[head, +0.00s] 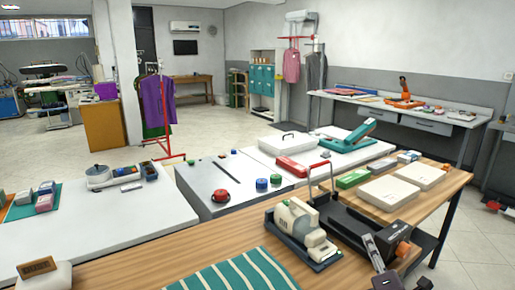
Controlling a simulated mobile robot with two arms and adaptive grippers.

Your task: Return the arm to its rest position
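My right gripper (385,262) shows only in part at the bottom right, in front of the black device on the wooden counter. I see a grey finger-like piece and dark parts, cut by the lower edge. I see nothing clearly held in it, and its opening cannot be made out. My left gripper is not in view.
The wooden counter (215,243) holds a cream and dark machine (299,228), a black device (352,222), a striped teal cloth (240,274) and white boxes (389,192). A white table (130,212) lies behind. Tiled floor (465,250) is open at right.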

